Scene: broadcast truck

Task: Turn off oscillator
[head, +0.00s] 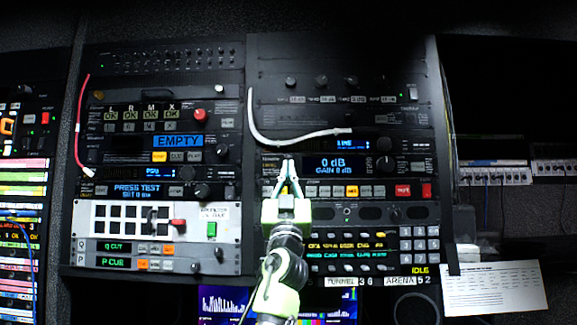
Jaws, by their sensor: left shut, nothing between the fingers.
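My left gripper (289,172) comes up from the bottom middle, and its fingers are shut with nothing between them. Its tips are in front of the left end of a rack unit whose blue display (336,164) reads "0 dB, GAIN 0 dB". I cannot tell whether the tips touch the panel. That unit has a black knob (385,165) and, in the row below, a lit yellow button (351,191) and red buttons (402,191). The small label by the fingertips is too blurred to read, so I cannot tell for sure which unit is the oscillator. My right gripper is not in view.
A white cable (290,141) loops above the display, and a red cable (78,125) hangs at the left rack's edge. A white panel (155,222) with a green switch is at left. A paper sheet (495,289) is at lower right.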

